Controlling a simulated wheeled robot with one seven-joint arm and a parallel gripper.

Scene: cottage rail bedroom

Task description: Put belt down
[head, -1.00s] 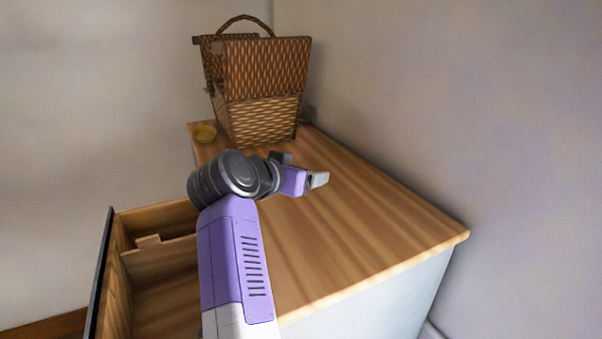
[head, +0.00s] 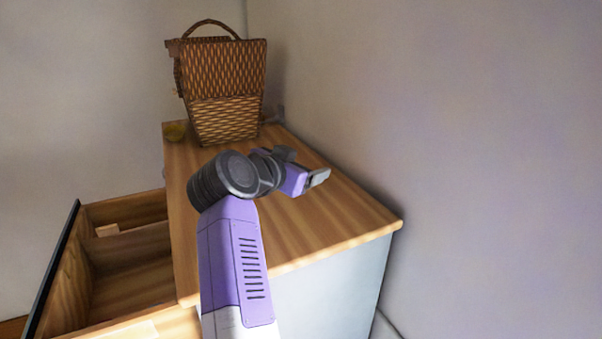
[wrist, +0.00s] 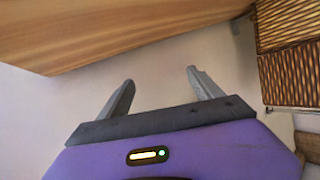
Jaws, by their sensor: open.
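My gripper (head: 318,178) is open above the right part of the wooden dresser top (head: 310,225). In the wrist view my gripper (wrist: 160,80) has its two fingers spread with nothing between them. No belt can be made out for certain.
A wicker basket (head: 226,105) with a handle stands at the dresser's far end, and its side shows in the wrist view (wrist: 290,75). An open drawer (head: 125,245) juts out at the left. A wall (head: 450,130) rises along the right. The near dresser top is clear.

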